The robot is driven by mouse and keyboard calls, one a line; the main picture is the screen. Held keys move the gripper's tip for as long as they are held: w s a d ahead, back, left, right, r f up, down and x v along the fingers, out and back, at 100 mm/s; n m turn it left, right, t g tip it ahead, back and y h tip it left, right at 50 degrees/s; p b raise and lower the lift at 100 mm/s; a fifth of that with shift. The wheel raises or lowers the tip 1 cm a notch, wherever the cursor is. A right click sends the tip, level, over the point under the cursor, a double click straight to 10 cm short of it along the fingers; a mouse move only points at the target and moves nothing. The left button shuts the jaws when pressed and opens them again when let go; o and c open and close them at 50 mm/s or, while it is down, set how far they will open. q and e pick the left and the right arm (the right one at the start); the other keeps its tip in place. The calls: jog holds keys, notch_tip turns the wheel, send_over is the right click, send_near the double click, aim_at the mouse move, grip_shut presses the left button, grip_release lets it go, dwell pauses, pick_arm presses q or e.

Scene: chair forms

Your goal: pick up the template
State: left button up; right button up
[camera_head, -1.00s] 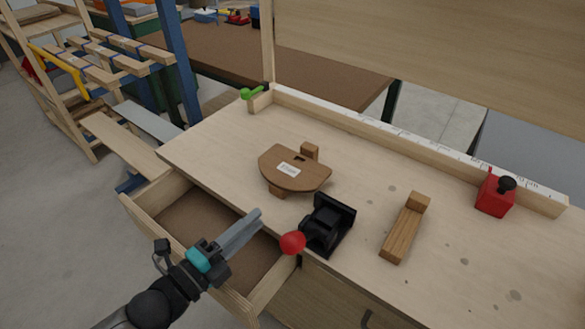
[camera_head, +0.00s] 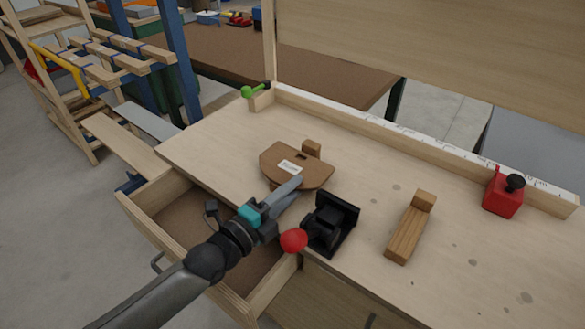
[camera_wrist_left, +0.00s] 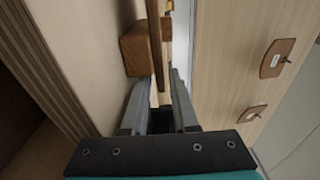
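The template (camera_head: 318,175) is a brown, rounded flat board with a white label and a small slot. It rests raised on wooden blocks on the workbench. My left gripper (camera_head: 295,184) is at its near edge, over the bench's front. In the left wrist view, the template (camera_wrist_left: 154,45) shows edge-on as a thin strip in line with the gap between the fingertips (camera_wrist_left: 158,82). A wooden block (camera_wrist_left: 134,50) is beside it. The fingers are apart; contact with the template cannot be told. My right gripper is not in view.
A black toggle clamp (camera_head: 335,220) with a red knob (camera_head: 293,240) stands close right of my left gripper. An open drawer (camera_head: 180,225) lies below my arm. A wooden block (camera_head: 405,235) and a red device (camera_head: 503,193) are farther right. A rail (camera_head: 400,140) edges the back.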

pick_arm(q)
jog(key=shift+c, duration=0.2)
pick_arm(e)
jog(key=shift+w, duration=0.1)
pick_arm(q)
grip_shut()
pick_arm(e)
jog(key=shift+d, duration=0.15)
